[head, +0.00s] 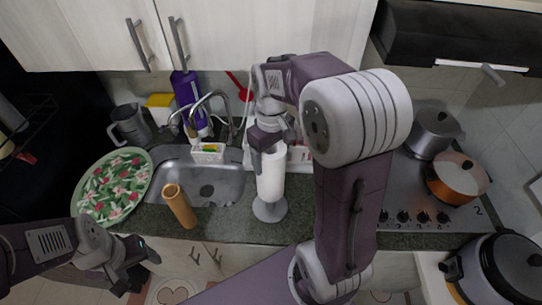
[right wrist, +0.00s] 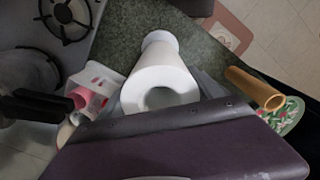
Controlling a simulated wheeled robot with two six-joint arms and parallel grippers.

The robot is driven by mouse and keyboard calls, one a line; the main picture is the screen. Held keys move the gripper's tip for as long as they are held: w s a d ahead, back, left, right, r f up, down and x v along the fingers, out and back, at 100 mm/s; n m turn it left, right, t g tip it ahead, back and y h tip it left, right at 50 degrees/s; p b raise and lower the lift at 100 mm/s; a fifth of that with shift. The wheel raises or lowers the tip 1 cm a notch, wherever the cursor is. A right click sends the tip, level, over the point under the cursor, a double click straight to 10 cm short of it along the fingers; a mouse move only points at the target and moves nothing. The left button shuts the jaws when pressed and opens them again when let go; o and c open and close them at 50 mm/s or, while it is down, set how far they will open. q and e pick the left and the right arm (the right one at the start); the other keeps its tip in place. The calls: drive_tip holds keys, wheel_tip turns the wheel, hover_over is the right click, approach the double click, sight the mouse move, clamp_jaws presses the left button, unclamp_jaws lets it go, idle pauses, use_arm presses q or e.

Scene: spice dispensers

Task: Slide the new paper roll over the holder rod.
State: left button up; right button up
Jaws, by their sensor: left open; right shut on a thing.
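The white paper roll (head: 271,180) is upright over the counter in the head view, right of the sink. It also shows in the right wrist view (right wrist: 160,78), with its open end facing the camera. My right gripper (head: 267,150) is shut on the upper part of the roll. The holder's round grey base (head: 269,210) stands directly under the roll and shows past its far end in the right wrist view (right wrist: 160,37). The holder rod is not visible, and I cannot tell whether it is inside the roll. My left gripper (head: 132,268) is open and empty, low at the left.
A floral plate (head: 112,185) lies left. A stove (head: 437,205) with pots is at right. A purple bottle (head: 187,92) stands behind the sink.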

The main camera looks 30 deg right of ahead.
drive_tip(key=shift+f+b, duration=3.5)
drive_tip(key=shift+f, duration=1.55)
drive_tip(key=shift+r, duration=0.2)
